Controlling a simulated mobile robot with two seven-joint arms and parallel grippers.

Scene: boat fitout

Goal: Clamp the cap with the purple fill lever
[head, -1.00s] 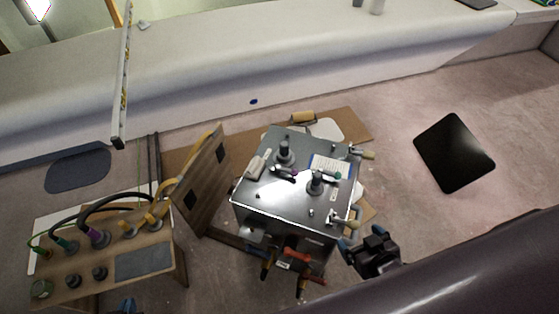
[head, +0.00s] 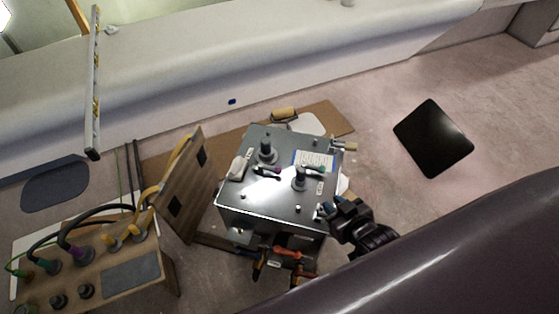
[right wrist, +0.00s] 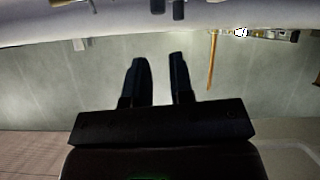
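A metal box (head: 262,207) stands on the floor in the middle of the head view. On its top are two dark upright fittings, a rear one (head: 266,151) and a front one (head: 300,179). A small dark lever with a purple tint (head: 268,172) lies by the rear fitting, and a green-tinted lever (head: 315,170) lies by the front one. I cannot tell whether either clamps a cap. My left gripper is not in view.
A wooden console (head: 130,268) with coloured hoses stands at left, beside an upright wooden panel (head: 188,190). Red-handled valves (head: 290,252) stick out of the box's front. A black pad (head: 433,138) lies on the right, with clear floor around it.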

